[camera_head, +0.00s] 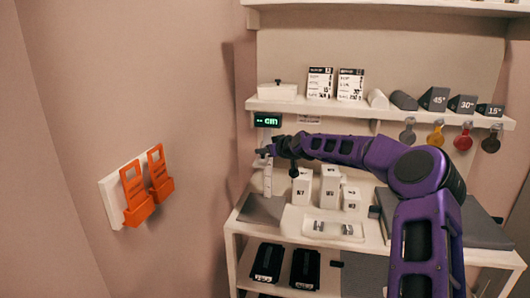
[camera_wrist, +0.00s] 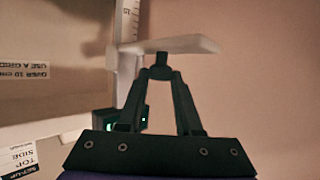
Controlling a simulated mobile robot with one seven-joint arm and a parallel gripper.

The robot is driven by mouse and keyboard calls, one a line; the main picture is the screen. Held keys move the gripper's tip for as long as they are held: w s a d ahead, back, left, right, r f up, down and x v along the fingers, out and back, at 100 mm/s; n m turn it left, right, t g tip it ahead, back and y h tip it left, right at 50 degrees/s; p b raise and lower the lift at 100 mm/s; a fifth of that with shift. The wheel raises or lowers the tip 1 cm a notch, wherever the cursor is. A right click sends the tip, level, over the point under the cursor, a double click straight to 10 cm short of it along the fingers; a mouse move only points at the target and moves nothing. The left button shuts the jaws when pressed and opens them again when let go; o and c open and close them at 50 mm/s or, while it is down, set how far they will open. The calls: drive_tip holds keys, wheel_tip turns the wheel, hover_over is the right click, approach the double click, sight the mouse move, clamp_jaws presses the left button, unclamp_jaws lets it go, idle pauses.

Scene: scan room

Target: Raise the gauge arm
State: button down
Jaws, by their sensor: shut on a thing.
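The height gauge (camera_head: 267,178) is a pale upright post at the left end of the workbench. In the wrist view its post (camera_wrist: 128,48) carries scale marks, and the pale gauge arm (camera_wrist: 185,45) sticks out sideways from it. My gripper (camera_wrist: 160,66) is shut on the gauge arm near the post, its dark fingers meeting at the arm's edge. In the head view my gripper (camera_head: 272,151) is small and dark beside the upper part of the post, and it hides part of the gauge. A small display (camera_head: 268,120) above reads "-- cm" in green.
White numbered blocks (camera_head: 302,187) stand just right of the gauge, with a pale tray (camera_head: 334,229) in front. A shelf (camera_head: 380,110) with blocks, cards and hanging tags runs above my arm. Orange holders (camera_head: 134,193) are on the left wall.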

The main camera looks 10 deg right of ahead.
drive_tip(key=c, duration=0.7)
unclamp_jaws()
drive_tip(key=shift+r, duration=0.4)
drive_tip(key=shift+o, duration=0.6)
drive_tip(key=shift+f, duration=0.15)
drive_tip(key=v, duration=1.7)
drive_tip(key=shift+s, duration=0.25)
